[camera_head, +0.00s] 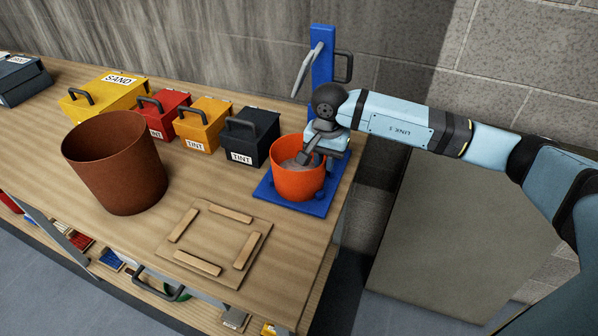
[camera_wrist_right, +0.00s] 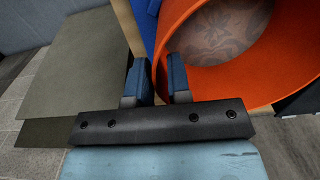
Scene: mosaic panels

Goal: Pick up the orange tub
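The orange tub (camera_head: 296,182) stands upright on a blue base (camera_head: 295,203) at the right end of the workbench, with greyish contents inside. My right gripper (camera_head: 308,158) reaches down to the tub's right-rear rim. In the right wrist view the tub (camera_wrist_right: 235,80) fills the upper right. The two blue fingers of my right gripper (camera_wrist_right: 159,75) are close together, one on each side of the tub's wall, with orange filling the narrow gap between them. The exact contact is partly hidden. My left gripper is not in view.
A blue post (camera_head: 322,70) with a dark handle stands behind the tub. A dark tint box (camera_head: 250,137) sits close on its left. A large brown bucket (camera_head: 115,165) and a wooden frame board (camera_head: 213,243) are further left.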

